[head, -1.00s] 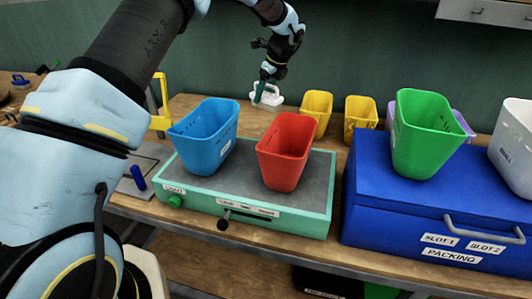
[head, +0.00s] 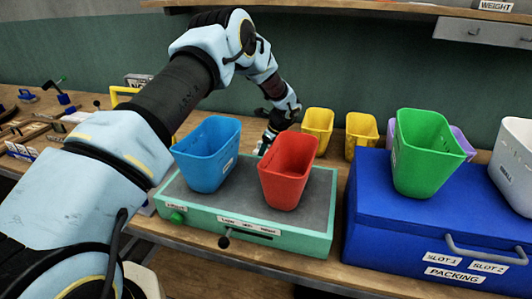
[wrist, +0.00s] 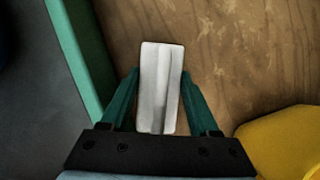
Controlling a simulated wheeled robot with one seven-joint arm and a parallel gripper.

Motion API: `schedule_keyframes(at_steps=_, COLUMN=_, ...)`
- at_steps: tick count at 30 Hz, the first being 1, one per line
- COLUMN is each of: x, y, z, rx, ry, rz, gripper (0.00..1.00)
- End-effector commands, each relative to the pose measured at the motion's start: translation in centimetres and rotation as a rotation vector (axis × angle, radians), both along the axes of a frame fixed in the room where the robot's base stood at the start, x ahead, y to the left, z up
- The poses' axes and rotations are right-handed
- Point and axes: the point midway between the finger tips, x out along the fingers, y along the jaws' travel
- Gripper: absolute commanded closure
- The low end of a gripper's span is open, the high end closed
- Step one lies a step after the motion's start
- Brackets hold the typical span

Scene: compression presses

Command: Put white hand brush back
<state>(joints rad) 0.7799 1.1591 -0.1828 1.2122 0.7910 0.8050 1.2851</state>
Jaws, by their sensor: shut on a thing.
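The white hand brush (wrist: 160,88) is between the two green fingers of my gripper (wrist: 162,100) in the wrist view. The fingers press on its two long sides. In the head view my gripper (head: 266,142) is low behind the blue and red bins, close to the wooden bench top. Only a small white part of the brush (head: 264,149) shows there. The red bin hides the rest. I cannot tell whether the brush touches the bench.
A blue bin (head: 207,154) and a red bin (head: 287,172) stand on the green-edged scale (head: 222,208). Yellow bins (head: 317,129) stand right of my gripper. A blue packing box (head: 395,230) carries a green bin (head: 422,155). Bare wood lies under my gripper.

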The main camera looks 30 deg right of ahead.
Motion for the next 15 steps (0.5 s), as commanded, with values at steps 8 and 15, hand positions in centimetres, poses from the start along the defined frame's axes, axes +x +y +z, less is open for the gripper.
schedule_keyframes(at_steps=8, x=0.0, y=-0.1, z=-1.7, rx=-0.001, ry=-0.002, rz=-0.001, gripper=1.0)
schedule_keyframes(at_steps=15, x=0.0, y=0.0, z=-2.1, rx=0.0, ry=-0.001, rz=0.0, gripper=1.0)
